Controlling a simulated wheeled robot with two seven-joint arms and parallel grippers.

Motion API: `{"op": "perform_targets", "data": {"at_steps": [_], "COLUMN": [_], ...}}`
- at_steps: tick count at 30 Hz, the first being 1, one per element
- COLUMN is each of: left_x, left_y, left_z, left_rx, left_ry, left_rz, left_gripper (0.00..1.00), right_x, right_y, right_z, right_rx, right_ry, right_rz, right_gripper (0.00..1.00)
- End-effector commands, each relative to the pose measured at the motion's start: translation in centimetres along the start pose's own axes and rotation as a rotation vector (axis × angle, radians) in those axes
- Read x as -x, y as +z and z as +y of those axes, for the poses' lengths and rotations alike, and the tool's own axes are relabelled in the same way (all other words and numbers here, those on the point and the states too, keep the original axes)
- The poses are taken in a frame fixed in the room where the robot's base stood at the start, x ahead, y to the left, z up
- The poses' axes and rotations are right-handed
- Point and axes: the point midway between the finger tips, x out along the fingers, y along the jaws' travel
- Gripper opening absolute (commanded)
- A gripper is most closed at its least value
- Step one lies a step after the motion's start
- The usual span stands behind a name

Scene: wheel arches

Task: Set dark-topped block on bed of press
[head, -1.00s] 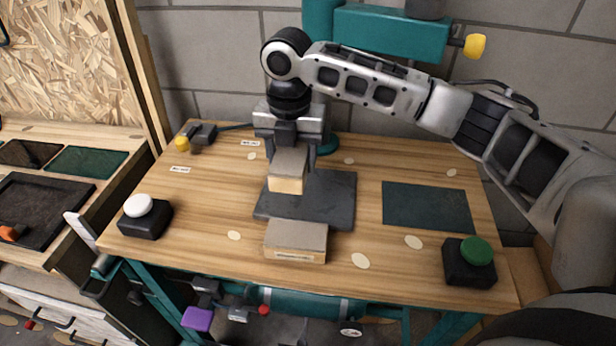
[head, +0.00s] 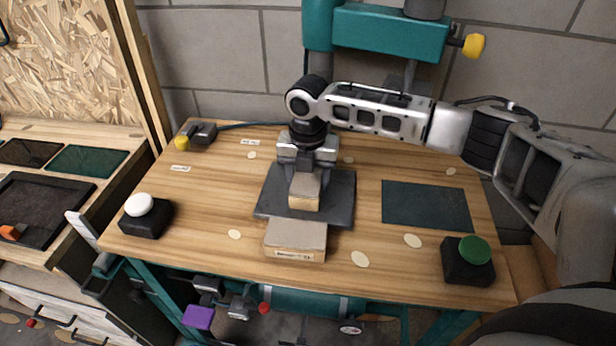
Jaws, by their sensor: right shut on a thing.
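My right gripper (head: 305,166) is shut on a wooden block (head: 304,194) with a grey-brown top and a pale front face. The block is over the middle of the dark grey bed of the press (head: 338,205), low and near its surface; I cannot tell whether it touches. The teal press (head: 390,34) stands at the back of the table, its column partly hidden by my right arm. A second block (head: 296,240), with a grey-brown top and a label on its pale front, lies at the bed's front edge. My left gripper is not in view.
A white button on a black box (head: 146,215) is at the left and a green button on a black box (head: 469,260) at the right. A dark green mat (head: 426,205) lies bare right of the bed. A yellow-ended device (head: 197,135) sits back left.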

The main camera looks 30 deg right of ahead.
Motion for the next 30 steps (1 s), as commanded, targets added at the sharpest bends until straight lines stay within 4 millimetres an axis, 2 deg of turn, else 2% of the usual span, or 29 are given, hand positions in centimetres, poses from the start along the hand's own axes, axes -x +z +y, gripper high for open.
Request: {"op": "perform_targets", "data": {"at_steps": [2, 3, 5, 13, 17, 20, 30], "left_x": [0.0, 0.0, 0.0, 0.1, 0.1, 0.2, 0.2], "left_y": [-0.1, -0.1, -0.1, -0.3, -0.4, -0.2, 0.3], "left_z": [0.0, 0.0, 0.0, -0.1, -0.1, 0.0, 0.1], "left_rx": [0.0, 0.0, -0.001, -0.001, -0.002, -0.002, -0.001], "left_ry": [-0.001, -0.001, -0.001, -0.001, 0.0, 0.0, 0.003], "left_rz": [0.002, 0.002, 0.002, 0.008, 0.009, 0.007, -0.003], "left_gripper": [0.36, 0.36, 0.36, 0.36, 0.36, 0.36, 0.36], "right_x": [-0.2, -0.2, -0.2, -0.1, 0.8, 2.3, 9.5], "right_y": [0.0, 0.0, 0.0, 0.0, 0.1, 0.1, 0.1], "right_z": [0.0, 0.0, 0.0, 0.0, 0.1, 0.1, 0.1], "right_rx": [0.0, 0.0, 0.0, 0.0, -0.001, -0.001, -0.001], "right_ry": [0.0, 0.0, 0.0, 0.0, 0.003, 0.004, 0.003], "right_rz": [0.001, 0.001, 0.001, 0.0, -0.002, -0.002, -0.002], "right_gripper": [0.28, 0.63, 0.76, 0.76, 0.76, 0.76, 0.76]}}
